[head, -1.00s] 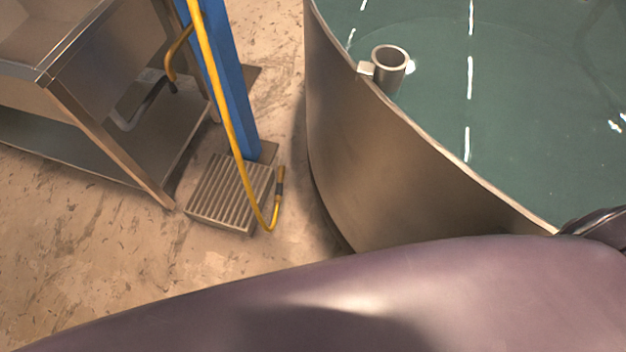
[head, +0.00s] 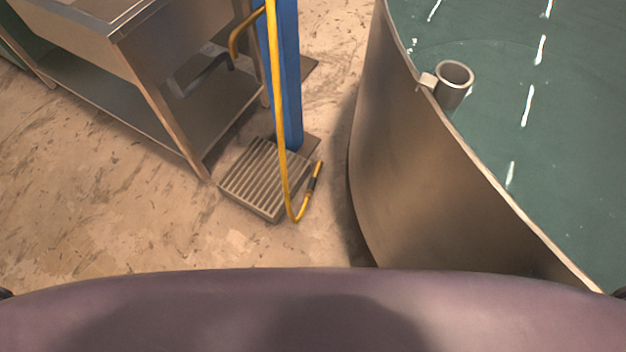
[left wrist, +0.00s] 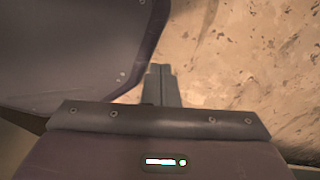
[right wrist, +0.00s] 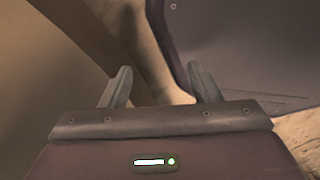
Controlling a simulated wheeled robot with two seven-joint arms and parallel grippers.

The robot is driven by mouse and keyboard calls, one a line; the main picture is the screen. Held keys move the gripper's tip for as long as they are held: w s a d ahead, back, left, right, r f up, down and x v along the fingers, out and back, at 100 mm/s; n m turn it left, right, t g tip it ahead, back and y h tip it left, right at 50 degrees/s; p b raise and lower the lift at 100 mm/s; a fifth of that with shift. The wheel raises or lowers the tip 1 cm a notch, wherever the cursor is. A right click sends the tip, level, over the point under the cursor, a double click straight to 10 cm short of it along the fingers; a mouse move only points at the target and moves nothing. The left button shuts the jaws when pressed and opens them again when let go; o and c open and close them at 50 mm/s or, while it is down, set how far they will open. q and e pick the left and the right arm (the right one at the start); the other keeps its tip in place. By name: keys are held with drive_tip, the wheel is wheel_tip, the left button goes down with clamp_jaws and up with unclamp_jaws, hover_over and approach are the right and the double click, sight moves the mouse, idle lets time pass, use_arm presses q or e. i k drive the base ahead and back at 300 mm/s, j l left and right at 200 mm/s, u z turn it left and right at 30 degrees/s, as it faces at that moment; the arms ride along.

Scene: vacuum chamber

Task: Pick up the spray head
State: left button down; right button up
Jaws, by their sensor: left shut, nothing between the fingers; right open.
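The spray head (head: 316,177) hangs at the upturned end of the yellow hose (head: 280,115) in the head view. It is small, with a dark band and a yellow-orange tip. It is beside the slatted floor grate, near the blue post, and no gripper is near it. My left gripper (left wrist: 161,70) is shut and empty, over bare floor beside my own body in the left wrist view. My right gripper (right wrist: 157,82) is open with nothing between its fingers in the right wrist view. Neither gripper shows in the head view.
The blue post (head: 287,80) stands behind the slatted grate (head: 262,180). A metal sink bench (head: 165,110) is at left. A large metal tank (head: 410,170) with greenish water and a rim holder (head: 453,82) fills the right. Open floor (head: 100,210) lies at lower left.

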sight(318, 166)
drive_tip(key=i+j+z, duration=0.1)
drive_tip(key=j, duration=0.25)
drive_tip(key=i+j+z, duration=0.1)
drive_tip(key=i+j, duration=0.2)
drive_tip(key=i+j+z, duration=0.1)
drive_tip(key=j, duration=0.3)
drive_tip(key=i, duration=0.1)
